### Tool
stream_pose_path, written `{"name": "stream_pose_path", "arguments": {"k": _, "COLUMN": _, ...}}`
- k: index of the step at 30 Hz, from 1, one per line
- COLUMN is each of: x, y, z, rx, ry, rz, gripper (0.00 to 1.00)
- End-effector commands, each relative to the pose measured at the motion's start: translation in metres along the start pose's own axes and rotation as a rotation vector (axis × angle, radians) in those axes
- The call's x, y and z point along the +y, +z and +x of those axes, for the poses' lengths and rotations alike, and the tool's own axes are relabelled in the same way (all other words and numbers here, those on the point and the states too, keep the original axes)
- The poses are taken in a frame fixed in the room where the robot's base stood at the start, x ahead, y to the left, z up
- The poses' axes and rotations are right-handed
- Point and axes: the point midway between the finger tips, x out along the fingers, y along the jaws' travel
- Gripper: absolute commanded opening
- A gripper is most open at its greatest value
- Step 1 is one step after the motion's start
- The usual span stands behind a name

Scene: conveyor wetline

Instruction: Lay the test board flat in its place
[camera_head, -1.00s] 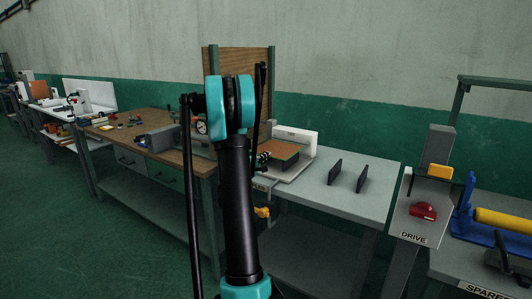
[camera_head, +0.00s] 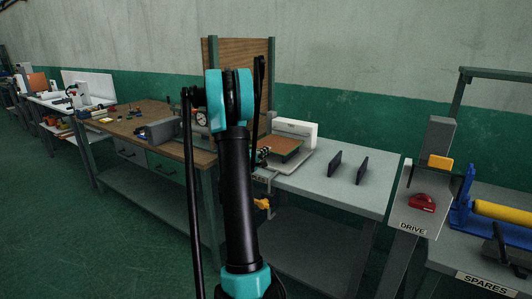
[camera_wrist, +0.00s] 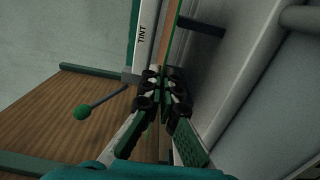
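The test board (camera_head: 285,146), a flat piece with a brown-orange face and a green edge, is over the pale tray of the white-backed station on the grey bench. In the wrist view it shows nearly edge-on as a narrow orange and green strip (camera_wrist: 173,45). My gripper (camera_wrist: 164,92) has its fingers close together on the board's near edge. In the head view the gripper (camera_head: 262,157) is at the board's left side, partly hidden behind my arm. I cannot tell whether the board's underside touches the tray.
The white station back (camera_head: 298,130) stands behind the board. Two dark upright plates (camera_head: 348,168) stand to the right, with clear bench around them. A wooden bench (camera_head: 130,120) is to the left. In the wrist view a green-knobbed lever (camera_wrist: 82,112) is left of the fingers.

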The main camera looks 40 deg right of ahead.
Motion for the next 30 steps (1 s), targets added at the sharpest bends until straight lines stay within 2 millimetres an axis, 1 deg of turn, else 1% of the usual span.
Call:
{"name": "stream_pose_path", "arguments": {"k": 28, "x": -0.0080, "y": -0.0001, "z": 0.0001, "rx": 0.000, "ry": 0.000, "rz": 0.000, "gripper": 0.00}}
{"name": "stream_pose_path", "arguments": {"k": 30, "x": -0.0079, "y": -0.0001, "z": 0.0000, "rx": 0.000, "ry": 0.000, "rz": 0.000, "gripper": 0.08}}
